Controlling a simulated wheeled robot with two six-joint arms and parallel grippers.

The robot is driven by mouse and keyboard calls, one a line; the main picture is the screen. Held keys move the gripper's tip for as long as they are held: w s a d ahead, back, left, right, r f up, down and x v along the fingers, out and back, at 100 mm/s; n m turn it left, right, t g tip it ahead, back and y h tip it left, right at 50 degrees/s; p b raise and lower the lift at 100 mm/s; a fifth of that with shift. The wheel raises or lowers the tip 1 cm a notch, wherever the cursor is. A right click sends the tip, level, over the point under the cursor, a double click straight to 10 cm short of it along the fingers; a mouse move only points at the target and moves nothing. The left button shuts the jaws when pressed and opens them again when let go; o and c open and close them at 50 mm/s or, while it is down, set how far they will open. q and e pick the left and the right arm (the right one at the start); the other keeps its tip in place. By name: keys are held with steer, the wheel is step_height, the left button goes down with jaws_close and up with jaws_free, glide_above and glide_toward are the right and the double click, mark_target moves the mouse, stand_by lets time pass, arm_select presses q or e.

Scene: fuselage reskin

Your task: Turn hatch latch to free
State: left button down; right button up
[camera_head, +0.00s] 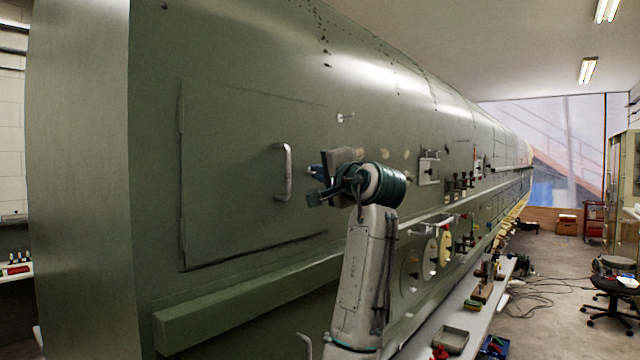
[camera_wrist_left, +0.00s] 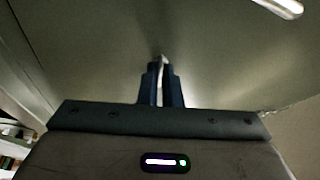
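The hatch (camera_head: 235,180) is a flat green panel on the fuselage side, closed flush, with a pale upright handle (camera_head: 286,172). A small pale latch (camera_head: 345,117) sits on the skin right of the hatch's upper edge. My left gripper (camera_head: 314,185) appears just right of the handle and below the latch, its blue fingertips apart with a small gap. In the left wrist view the fingers (camera_wrist_left: 162,85) stand close together, with a small pale piece (camera_wrist_left: 164,60) at their tips. I cannot tell whether they touch it. My right gripper is out of view.
The green fuselage (camera_head: 240,60) fills the left and middle, with a ledge (camera_head: 240,300) below the hatch. A bench (camera_head: 455,340) with tools and trays runs along its lower right. A stool (camera_head: 610,290) and cables lie on the floor at right.

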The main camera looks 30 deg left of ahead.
arm_select(q)
steer(key=shift+w+f+n+g+y+b, duration=0.15)
steer(key=shift+n+g+y+b, duration=1.1)
steer(key=shift+n, duration=2)
steer(key=shift+w+f+n+g+y+b, duration=0.15)
steer(key=shift+n+g+y+b, duration=0.6)
steer(key=shift+n+b, duration=1.75)
steer(key=shift+w+f+n+g+y+b, duration=0.15)
steer(key=shift+n+g+y+b, duration=0.8)
steer(key=shift+n, duration=3.1)
steer(key=shift+g+h+p, duration=0.25)
steer(key=shift+g+p, duration=0.1)
steer(key=shift+g, duration=0.1)
steer(key=shift+d, duration=0.1)
steer(key=c, duration=1.6)
jaws_free()
steer(key=b+v, duration=0.4)
steer(key=v, duration=0.6)
steer(key=shift+d+f+b, duration=0.15)
steer(key=shift+d+b, duration=0.15)
